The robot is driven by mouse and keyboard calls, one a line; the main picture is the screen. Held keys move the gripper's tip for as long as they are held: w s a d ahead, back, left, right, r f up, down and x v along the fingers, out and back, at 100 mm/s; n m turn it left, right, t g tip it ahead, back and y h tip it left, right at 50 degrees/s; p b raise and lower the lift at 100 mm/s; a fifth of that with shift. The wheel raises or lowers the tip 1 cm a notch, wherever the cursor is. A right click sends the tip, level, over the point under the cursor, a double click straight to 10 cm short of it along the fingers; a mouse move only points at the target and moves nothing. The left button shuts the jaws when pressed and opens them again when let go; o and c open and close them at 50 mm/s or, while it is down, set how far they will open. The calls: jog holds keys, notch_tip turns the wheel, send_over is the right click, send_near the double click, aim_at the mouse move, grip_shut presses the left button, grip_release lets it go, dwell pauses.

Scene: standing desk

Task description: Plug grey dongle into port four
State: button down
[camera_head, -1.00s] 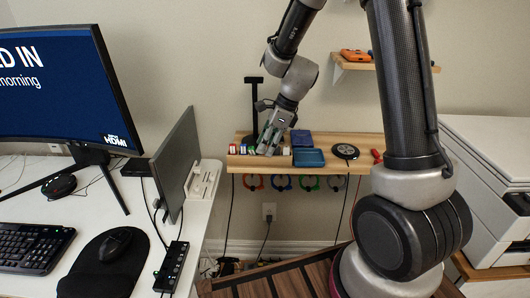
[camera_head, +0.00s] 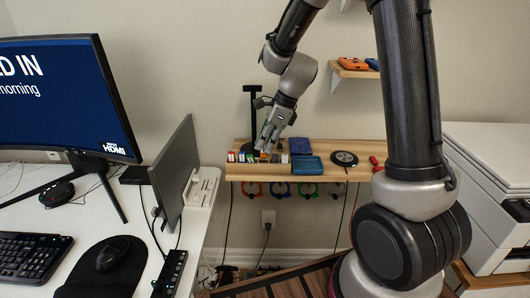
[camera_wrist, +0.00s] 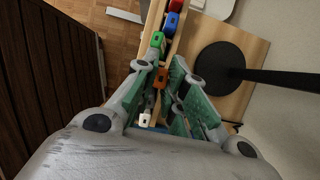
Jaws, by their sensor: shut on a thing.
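My gripper (camera_head: 266,141) points down over the dongle row on the wooden shelf (camera_head: 345,176). In the wrist view its green-padded fingers (camera_wrist: 165,80) are closed around an orange dongle (camera_wrist: 162,77), which also shows at the fingertips in the head view (camera_head: 264,157). Red (camera_wrist: 175,5), blue (camera_wrist: 170,22) and green (camera_wrist: 157,40) dongles stand in a row beyond it. A white dongle (camera_wrist: 145,119) is nearer the palm. A small grey piece, seemingly the grey dongle (camera_head: 284,158), stands right of the white one. No port number is readable.
A black stand (camera_head: 252,120) rises behind the row; its round base (camera_wrist: 222,70) is close beside the fingers. A blue tray (camera_head: 307,166) and a black disc (camera_head: 344,158) lie to the right. A black hub (camera_head: 172,270) lies on the white desk, beside the thin screen (camera_head: 175,170).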

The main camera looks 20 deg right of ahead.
aim_at(265, 157)
notch_tip(265, 157, up, 6)
jog(key=shift+r, duration=0.1)
notch_tip(265, 157, down, 9)
jog(key=shift+f, duration=0.15)
dwell(0.4)
jog(key=c, duration=1.5)
grip_release()
jog(key=shift+f, duration=0.15)
